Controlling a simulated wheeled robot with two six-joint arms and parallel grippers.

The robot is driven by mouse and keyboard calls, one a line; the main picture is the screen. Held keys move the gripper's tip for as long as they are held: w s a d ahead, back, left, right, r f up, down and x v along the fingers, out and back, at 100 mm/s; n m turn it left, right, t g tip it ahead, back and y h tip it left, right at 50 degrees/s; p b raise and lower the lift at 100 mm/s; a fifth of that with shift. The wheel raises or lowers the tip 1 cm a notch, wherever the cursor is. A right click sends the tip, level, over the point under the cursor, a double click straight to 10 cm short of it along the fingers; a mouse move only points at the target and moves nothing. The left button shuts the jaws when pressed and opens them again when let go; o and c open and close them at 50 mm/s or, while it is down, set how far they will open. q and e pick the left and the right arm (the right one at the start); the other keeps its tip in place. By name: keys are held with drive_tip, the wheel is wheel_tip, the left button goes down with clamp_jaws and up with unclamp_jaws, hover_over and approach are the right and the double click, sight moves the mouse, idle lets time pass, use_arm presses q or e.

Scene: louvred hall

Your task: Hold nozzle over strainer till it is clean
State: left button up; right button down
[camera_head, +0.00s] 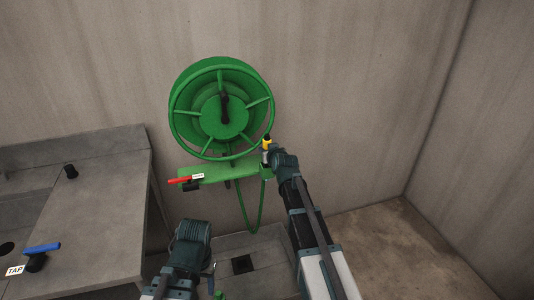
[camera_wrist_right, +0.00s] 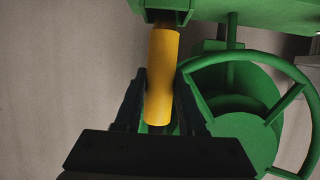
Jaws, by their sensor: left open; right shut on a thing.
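The yellow nozzle (camera_head: 267,144) stands at the right end of the green reel bracket (camera_head: 225,172). It also shows in the right wrist view (camera_wrist_right: 161,75), with one end at a green holder (camera_wrist_right: 180,16). My right gripper (camera_head: 270,153) is shut on the nozzle, with a dark finger on each side of it in the right wrist view (camera_wrist_right: 158,105). My left gripper (camera_head: 193,232) is open and low at the bottom middle, its fingertips hard to make out. I cannot pick out the strainer.
The green hose reel (camera_head: 220,108) is on the wall, with a red-handled valve (camera_head: 180,180) below it. A green hose (camera_head: 246,218) hangs down in a loop. A grey sink counter (camera_head: 95,225) with a blue tap lever (camera_head: 42,248) fills the left. A dark square drain (camera_head: 242,264) lies low. The right floor is clear.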

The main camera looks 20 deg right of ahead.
wheel_tip(320, 180, up, 7)
drive_tip(key=p, duration=0.6)
use_arm(q)
wheel_tip(320, 180, up, 7)
drive_tip(key=shift+c, duration=0.6)
drive_tip(key=shift+a, duration=0.1)
use_arm(e)
drive_tip(key=shift+f, duration=0.1)
